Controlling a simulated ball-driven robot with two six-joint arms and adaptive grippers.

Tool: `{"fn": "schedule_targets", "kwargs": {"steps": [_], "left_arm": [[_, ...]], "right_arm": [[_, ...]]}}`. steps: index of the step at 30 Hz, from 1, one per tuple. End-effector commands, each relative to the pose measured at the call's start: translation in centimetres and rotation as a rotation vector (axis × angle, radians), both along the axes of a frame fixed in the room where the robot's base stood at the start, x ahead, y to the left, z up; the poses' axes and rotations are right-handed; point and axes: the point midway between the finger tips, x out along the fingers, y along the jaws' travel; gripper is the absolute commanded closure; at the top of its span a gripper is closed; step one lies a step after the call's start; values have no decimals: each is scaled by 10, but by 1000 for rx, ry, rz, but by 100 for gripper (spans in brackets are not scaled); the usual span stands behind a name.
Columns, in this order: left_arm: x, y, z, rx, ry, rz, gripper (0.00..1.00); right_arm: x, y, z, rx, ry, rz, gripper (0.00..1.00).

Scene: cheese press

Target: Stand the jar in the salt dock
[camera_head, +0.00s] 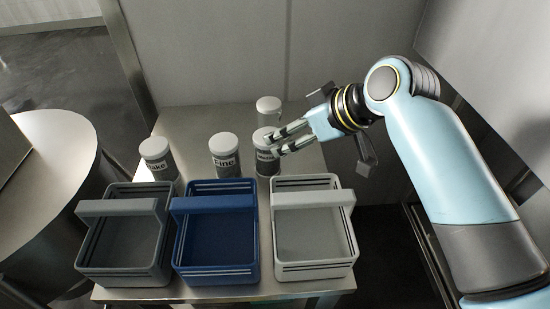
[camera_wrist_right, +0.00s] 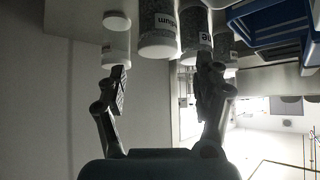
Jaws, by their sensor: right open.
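Several white-lidded jars stand upright on the table. The "Fine" jar (camera_head: 224,157), a jar with a partly visible "ake" label (camera_head: 158,160) and a jar labelled "Medium" (camera_head: 264,160) form a row behind the carriers. A paler jar (camera_head: 268,112) stands farther back. My right gripper (camera_head: 275,144) is open by the Medium jar, its fingers partly covering it. In the right wrist view, the Medium jar (camera_wrist_right: 159,35) lies ahead of the gap between the fingers, and the pale jar (camera_wrist_right: 117,45) is by the left finger. I cannot tell which place is the salt dock. My left gripper is out of view.
A grey carrier (camera_head: 88,250), a blue carrier (camera_head: 200,268) and a white carrier (camera_head: 310,270), each with a handle, stand along the table's front. The table top (camera_head: 190,122) is bare at the back left. A wall rises behind it. A round-topped vessel (camera_head: 62,135) stands left.

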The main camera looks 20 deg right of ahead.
Motion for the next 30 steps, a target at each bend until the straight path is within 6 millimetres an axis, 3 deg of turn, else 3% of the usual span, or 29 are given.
{"fn": "schedule_targets", "kwargs": {"steps": [4, 19, 28, 30], "left_arm": [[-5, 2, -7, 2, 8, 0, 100], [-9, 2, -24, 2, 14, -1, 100], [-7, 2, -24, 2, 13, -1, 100], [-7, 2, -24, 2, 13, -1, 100]], "right_arm": [[16, 11, -20, 1, 3, 1, 31], [54, 32, -63, -2, 3, 1, 31], [59, 35, -67, -3, 1, 1, 31], [59, 35, -67, -3, 1, 1, 38]]}}
